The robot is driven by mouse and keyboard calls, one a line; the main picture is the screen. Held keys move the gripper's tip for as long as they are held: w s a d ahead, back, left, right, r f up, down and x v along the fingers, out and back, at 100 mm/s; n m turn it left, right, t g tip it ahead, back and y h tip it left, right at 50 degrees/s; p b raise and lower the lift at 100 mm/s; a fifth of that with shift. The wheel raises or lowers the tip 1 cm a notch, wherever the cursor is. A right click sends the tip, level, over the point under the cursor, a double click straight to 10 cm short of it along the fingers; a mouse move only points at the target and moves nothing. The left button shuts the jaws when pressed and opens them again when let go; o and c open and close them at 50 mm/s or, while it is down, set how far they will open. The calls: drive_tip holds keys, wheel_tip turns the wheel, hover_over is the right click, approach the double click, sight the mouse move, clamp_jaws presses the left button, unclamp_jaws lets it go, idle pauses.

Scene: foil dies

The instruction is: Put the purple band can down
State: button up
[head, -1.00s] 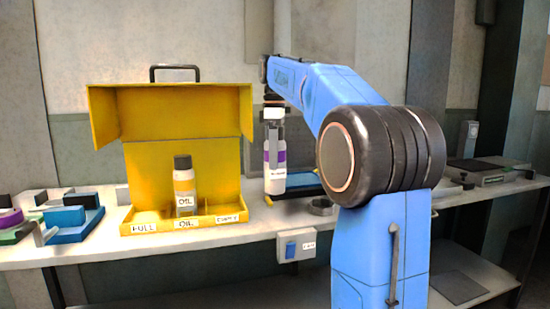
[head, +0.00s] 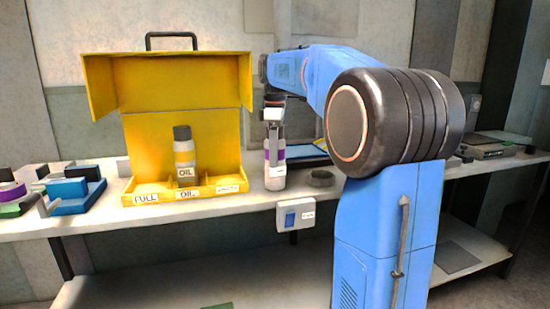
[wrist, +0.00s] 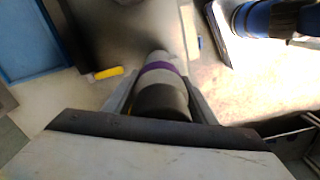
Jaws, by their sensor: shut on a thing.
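The purple band can (head: 275,172) is a white can with a purple band, upright beside the right end of the yellow case. My gripper (head: 273,135) is shut on it from above; in the wrist view my gripper (wrist: 158,95) has a finger on each side of the can (wrist: 160,68), whose dark cap faces the camera. The can's base is at about the height of the bench top (head: 255,203); I cannot tell whether it touches. My gripper covers part of the can in the head view.
An open yellow case (head: 215,186) with compartments labelled FULL and OIL holds an OIL bottle (head: 184,160) in its middle. A dark ring (head: 320,178) lies right of the can. Blue blocks (head: 72,195) are at left. A switch box (head: 296,215) hangs on the bench's front edge.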

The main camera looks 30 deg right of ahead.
drive_tip(key=shift+f, duration=0.55)
drive_tip(key=shift+f, duration=0.1)
drive_tip(key=o, duration=1.1)
drive_tip(key=shift+o, duration=0.2)
wheel_tip(320, 180, up, 12)
drive_tip(key=shift+r, duration=0.1)
